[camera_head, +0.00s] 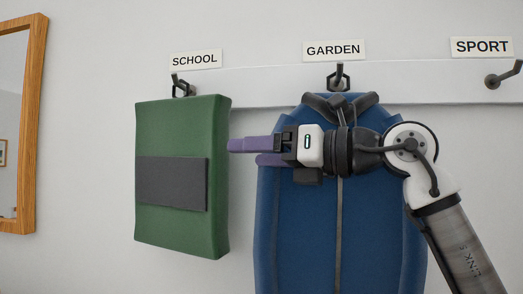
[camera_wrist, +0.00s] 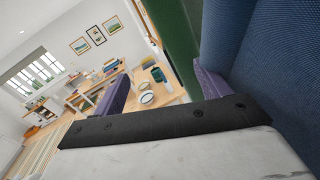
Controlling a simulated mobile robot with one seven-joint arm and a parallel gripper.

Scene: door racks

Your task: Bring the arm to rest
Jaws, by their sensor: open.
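My gripper (camera_head: 243,152) has purple fingers and points left in the head view, in front of the upper part of a blue backpack (camera_head: 300,235). In the wrist view my gripper (camera_wrist: 160,92) has its two purple fingers wide apart with nothing between them. The fingertips are close to the right edge of a green bag (camera_head: 180,128) with a dark grey patch; I cannot tell whether they touch it. The green bag hangs under the SCHOOL sign (camera_head: 195,59), the blue backpack under the GARDEN sign (camera_head: 334,50). My arm hides part of the backpack.
A white rail (camera_head: 420,82) with hooks runs along the wall. The hook (camera_head: 500,78) under the SPORT sign (camera_head: 482,46) is empty. A wood-framed mirror (camera_head: 35,120) hangs at the left. The wrist view shows a room with a wooden table (camera_wrist: 172,97) beyond.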

